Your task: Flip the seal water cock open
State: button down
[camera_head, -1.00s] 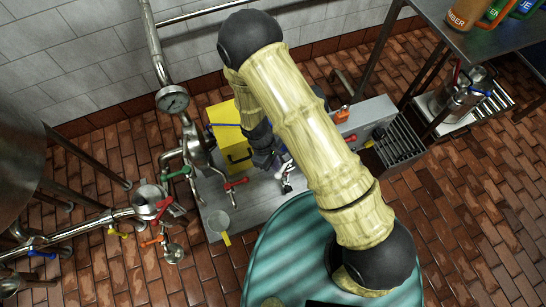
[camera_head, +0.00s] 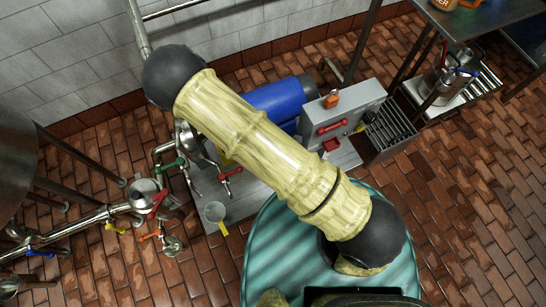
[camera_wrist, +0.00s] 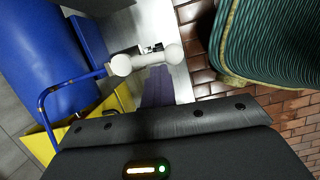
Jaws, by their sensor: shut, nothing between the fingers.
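In the wrist view a white fitting with two rounded ends (camera_wrist: 146,59) sits on the end of a thin blue tube (camera_wrist: 62,86). It may be the seal water cock; no label shows. My gripper (camera_wrist: 156,72) appears as dark, narrow fingers, shut and empty, pointing at the fitting's underside. The fingertips overlap its lower edge in the picture; I cannot tell whether they touch. In the head view my arm hides the gripper and the fitting.
A blue motor (camera_head: 280,102) and a grey box with red handles (camera_head: 345,115) stand on the skid, beside my arm. Red (camera_head: 230,172), green (camera_head: 170,167) and yellow (camera_head: 115,229) valve handles lie to the left. A grey cup (camera_head: 214,212) stands at the skid's front corner.

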jog(key=shift+s+d, duration=0.15)
jog(key=shift+d, duration=0.15)
dwell(0.4)
jog(key=s+a+r+p, duration=0.2)
jog(key=a+r, duration=0.4)
jog(key=r, duration=0.4)
jog(key=shift+s+a+r+p, duration=0.2)
jog(key=shift+s+p, duration=0.2)
jog(key=shift+p, duration=0.45)
